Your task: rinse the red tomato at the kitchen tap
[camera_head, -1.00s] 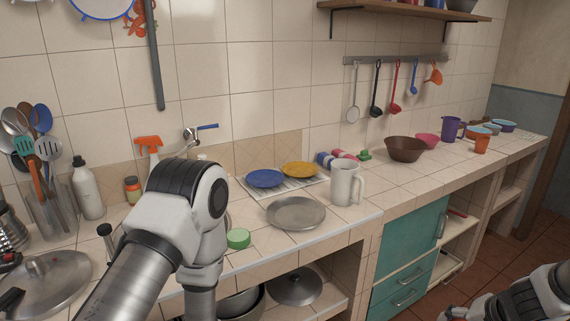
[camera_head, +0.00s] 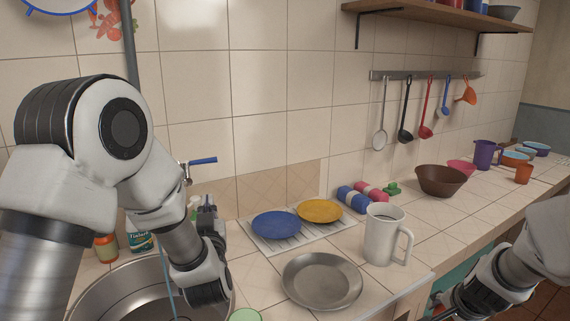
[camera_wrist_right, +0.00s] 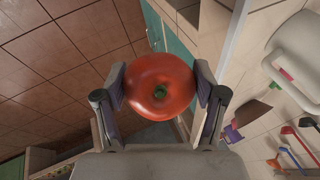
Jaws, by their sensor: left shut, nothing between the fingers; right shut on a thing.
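The red tomato (camera_wrist_right: 160,90) is held between the two fingers of my right gripper (camera_wrist_right: 162,98) in the right wrist view. In the head view that gripper is at the lower right edge, beyond the counter front, and the tomato does not show. The tap's blue lever (camera_head: 203,160) shows above my left arm, which hides most of the tap. My left gripper (camera_head: 207,214) is shut and empty, just below the lever; I cannot tell whether it touches the tap. A thin pale blue stream (camera_head: 168,275), seemingly water, falls into the metal sink (camera_head: 110,300).
A metal plate (camera_head: 321,281) and white mug (camera_head: 381,236) stand right of the sink. Blue (camera_head: 276,225) and yellow (camera_head: 319,210) plates rest on a rack. A brown bowl (camera_head: 440,180) is farther right. Bottles stand behind my left arm.

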